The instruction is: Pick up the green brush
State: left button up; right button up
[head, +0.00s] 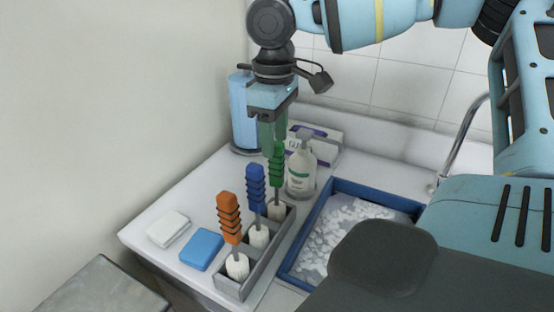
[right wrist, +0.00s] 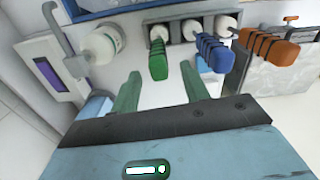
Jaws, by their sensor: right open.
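The green brush (head: 277,168) stands upright, bristles down, in the rearmost slot of a grey holder (head: 233,287). My right gripper (head: 270,150) is above and close to its handle, partly covering the top in the head view. In the right wrist view the two green fingers are open (right wrist: 160,71), and the green handle (right wrist: 157,58) shows between and beyond their tips. I cannot tell whether they touch it. A blue brush (head: 256,182) and an orange brush (head: 229,212) stand in the same holder, nearer the front. My left gripper is not in view.
A pump bottle (head: 301,172) stands close to the right of the green brush. Behind are a blue cylinder (head: 243,108) and a tissue box (head: 325,143). A blue-rimmed sink (head: 295,250) lies right. White (head: 168,228) and blue (head: 202,249) pads lie left.

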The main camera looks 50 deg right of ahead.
aim_at(276, 142)
notch_tip(276, 142, down, 4)
jog(key=shift+d+r, duration=0.1)
jog(key=shift+r, duration=0.1)
jog(key=shift+s, duration=0.1)
jog(key=shift+c, duration=0.7)
grip_shut()
jog(key=shift+r, duration=0.25)
notch_tip(276, 142, up, 10)
jog(key=shift+f, duration=0.15)
